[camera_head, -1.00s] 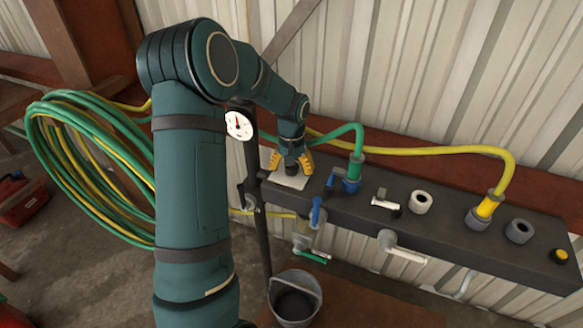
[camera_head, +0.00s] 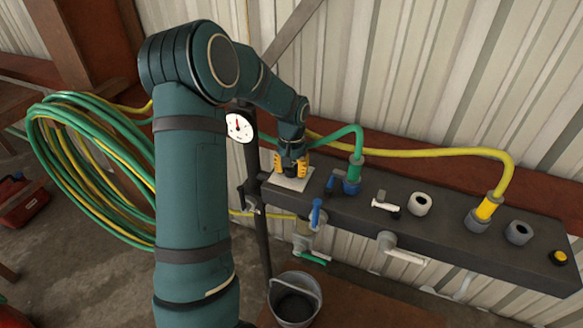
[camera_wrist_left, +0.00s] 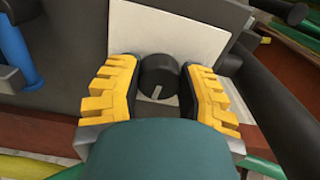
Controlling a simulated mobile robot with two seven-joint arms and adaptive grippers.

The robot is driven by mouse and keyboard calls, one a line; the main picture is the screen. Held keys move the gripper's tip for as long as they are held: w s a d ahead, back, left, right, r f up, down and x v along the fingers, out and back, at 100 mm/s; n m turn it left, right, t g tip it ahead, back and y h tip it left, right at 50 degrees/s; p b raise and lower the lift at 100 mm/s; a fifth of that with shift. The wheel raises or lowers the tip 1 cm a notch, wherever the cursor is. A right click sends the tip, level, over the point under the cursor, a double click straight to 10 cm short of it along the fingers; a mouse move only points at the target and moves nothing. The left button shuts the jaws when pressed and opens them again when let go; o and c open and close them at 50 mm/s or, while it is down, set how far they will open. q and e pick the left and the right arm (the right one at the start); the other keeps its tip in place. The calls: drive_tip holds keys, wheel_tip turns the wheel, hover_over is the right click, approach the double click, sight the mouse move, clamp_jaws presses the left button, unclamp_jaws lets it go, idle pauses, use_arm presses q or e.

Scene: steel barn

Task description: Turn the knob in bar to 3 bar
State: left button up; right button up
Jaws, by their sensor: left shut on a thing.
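The black knob (camera_wrist_left: 158,75) sits on a pale square plate (camera_wrist_left: 178,28) and has a white pointer line, which points towards the bottom of the left wrist view. My left gripper (camera_wrist_left: 159,88) is shut on the knob, one yellow finger on each side. In the head view my left gripper (camera_head: 292,169) points down at the pale plate (camera_head: 288,183) on the left end of the dark bench, and its fingers mostly hide the knob. A round white gauge (camera_head: 240,127) hangs left of the wrist; its figures are too small to read. My right gripper is not in view.
The bench (camera_head: 450,232) carries a green hose (camera_head: 345,134), a yellow hose (camera_head: 420,152), grey sockets and a yellow button (camera_head: 560,256). A blue-handled valve (camera_head: 316,213) sits at its front edge. A bucket (camera_head: 295,298) stands below; coiled hoses (camera_head: 85,165) hang left.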

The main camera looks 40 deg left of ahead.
use_arm(q)
drive_tip(key=m+p, duration=0.1)
drive_tip(key=m, duration=0.4)
drive_tip(key=shift+s+p, duration=0.1)
drive_tip(key=shift+p, duration=0.25)
drive_tip(key=shift+f+m+p, duration=0.1)
drive_tip(key=shift+m+p, duration=0.6)
drive_tip(key=shift+m, duration=1.6)
drive_tip(key=o, duration=1.2)
drive_tip(key=shift+a, duration=0.1)
drive_tip(key=shift+r, duration=0.35)
wheel_tip(320, 180, up, 11)
drive_tip(key=shift+r, duration=0.2)
